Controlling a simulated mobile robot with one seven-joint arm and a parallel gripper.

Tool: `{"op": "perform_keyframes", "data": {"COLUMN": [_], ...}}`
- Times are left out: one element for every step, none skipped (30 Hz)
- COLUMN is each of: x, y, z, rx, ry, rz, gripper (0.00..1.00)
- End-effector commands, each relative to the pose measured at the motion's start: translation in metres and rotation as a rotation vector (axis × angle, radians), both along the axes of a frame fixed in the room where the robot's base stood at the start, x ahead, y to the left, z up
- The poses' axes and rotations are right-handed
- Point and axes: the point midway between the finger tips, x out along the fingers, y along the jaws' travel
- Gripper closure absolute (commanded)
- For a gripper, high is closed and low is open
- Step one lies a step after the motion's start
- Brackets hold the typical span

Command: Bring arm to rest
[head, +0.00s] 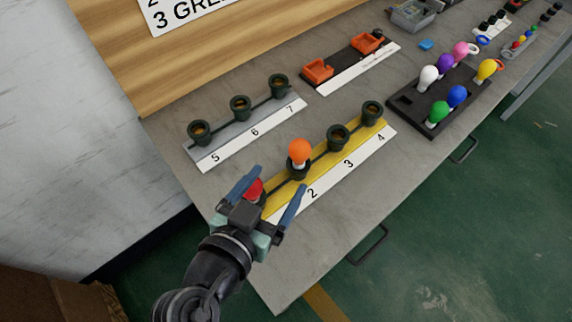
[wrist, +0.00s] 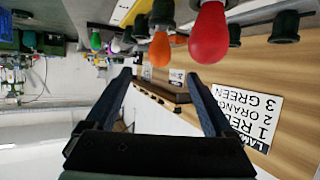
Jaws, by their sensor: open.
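My gripper (head: 267,198) is open, with its two blue fingers spread, at the near left end of the yellow socket strip (head: 367,138). The red bulb (head: 254,188) shows between the fingers in the head view; its socket is hidden there by the gripper. In the wrist view the red bulb (wrist: 209,35) sits upside down in the picture, apart from the fingers, with nothing between the fingertips. The orange bulb (head: 299,151) stands upright in the socket at label 2. The sockets at labels 3 (head: 337,137) and 4 (head: 372,112) are empty.
A grey strip with empty sockets (head: 240,106) labelled 5 to 7 lies behind. A dark bulb tray (head: 408,107) holds several coloured bulbs at the right. Orange holders (head: 318,70) stand farther back. The table's front right area (head: 340,220) is clear. A lamp sign (wrist: 262,115) hangs on the board.

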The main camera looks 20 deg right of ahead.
Motion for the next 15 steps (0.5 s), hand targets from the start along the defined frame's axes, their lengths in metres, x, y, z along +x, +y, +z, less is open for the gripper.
{"op": "perform_keyframes", "data": {"x": [-0.0039, -0.0055, -0.0071, -0.0081, -0.0088, -0.0094, -0.0097, -0.0098, -0.0098, -0.0098, -0.0097, -0.0097, -0.0097, -0.0096, -0.0095], "y": [0.0041, 0.0055, 0.0071, 0.0077, 0.0083, 0.0086, 0.0088, 0.0088, 0.0088, 0.0088, 0.0088, 0.0087, 0.0087, 0.0088, 0.0087], "z": [0.0021, 0.0030, 0.0040, 0.0046, 0.0051, 0.0056, 0.0057, 0.0058, 0.0058, 0.0058, 0.0057, 0.0057, 0.0057, 0.0057, 0.0057], "rx": [0.000, 0.000, 0.000, 0.000, 0.000, 0.000, 0.000, 0.000, 0.000, 0.000, 0.000, 0.000, 0.000, 0.000, 0.000], "ry": [0.000, 0.000, 0.000, 0.000, 0.000, 0.000, 0.000, 0.000, 0.000, 0.000, 0.000, 0.000, 0.000, 0.000, 0.000], "rz": [0.001, 0.001, 0.001, 0.000, 0.000, -0.001, -0.001, -0.001, -0.001, -0.001, -0.001, -0.001, -0.001, -0.001, -0.001], "gripper": [0.12, 0.12, 0.12, 0.12, 0.12, 0.12, 0.12, 0.12, 0.12, 0.12, 0.12, 0.12, 0.12, 0.12, 0.12]}}
